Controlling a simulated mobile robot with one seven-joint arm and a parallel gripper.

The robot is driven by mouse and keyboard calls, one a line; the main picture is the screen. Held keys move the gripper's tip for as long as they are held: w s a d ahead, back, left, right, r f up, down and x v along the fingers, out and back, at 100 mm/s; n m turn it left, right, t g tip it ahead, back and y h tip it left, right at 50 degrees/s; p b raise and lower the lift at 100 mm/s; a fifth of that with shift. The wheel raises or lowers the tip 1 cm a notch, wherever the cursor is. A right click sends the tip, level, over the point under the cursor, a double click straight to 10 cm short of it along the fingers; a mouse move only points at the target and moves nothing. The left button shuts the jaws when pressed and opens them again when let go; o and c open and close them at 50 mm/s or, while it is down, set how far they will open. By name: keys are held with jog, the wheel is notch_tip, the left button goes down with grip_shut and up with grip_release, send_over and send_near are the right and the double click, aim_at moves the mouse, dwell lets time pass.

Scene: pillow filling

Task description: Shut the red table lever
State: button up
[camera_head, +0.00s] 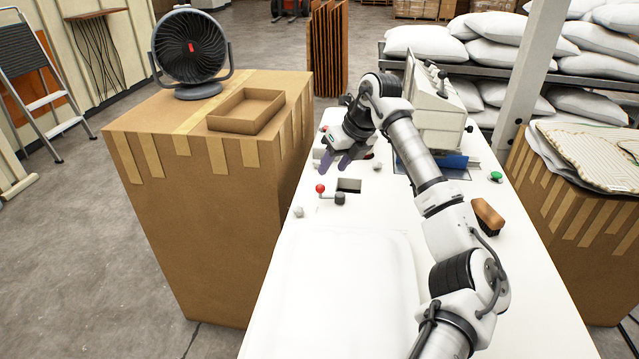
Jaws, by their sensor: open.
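The red table lever (320,189) has a round red knob and stands near the left edge of the white table (290,250). It is beside a dark rectangular opening (349,186) and a dark round knob (340,198). My gripper (338,163) is above the table, just behind and a little right of the red knob in the picture. Its dark fingers are apart and point down, with nothing seen between them. My wrist hides part of the table behind it. I cannot tell how far the lever is turned.
A white sewing machine (436,100) stands behind my arm. A brown brush (487,216) and a green button (495,176) are on the right. A flat white pillow cover (345,290) lies in front. A large cardboard box (200,220) with a fan (190,47) stands left.

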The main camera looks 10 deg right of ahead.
aim_at(322, 185)
jog(key=p+x, duration=0.2)
jog(key=x, duration=0.7)
jog(key=shift+w+a+f, duration=0.15)
jog(key=shift+f, duration=0.05)
jog(key=shift+c, duration=0.4)
grip_shut()
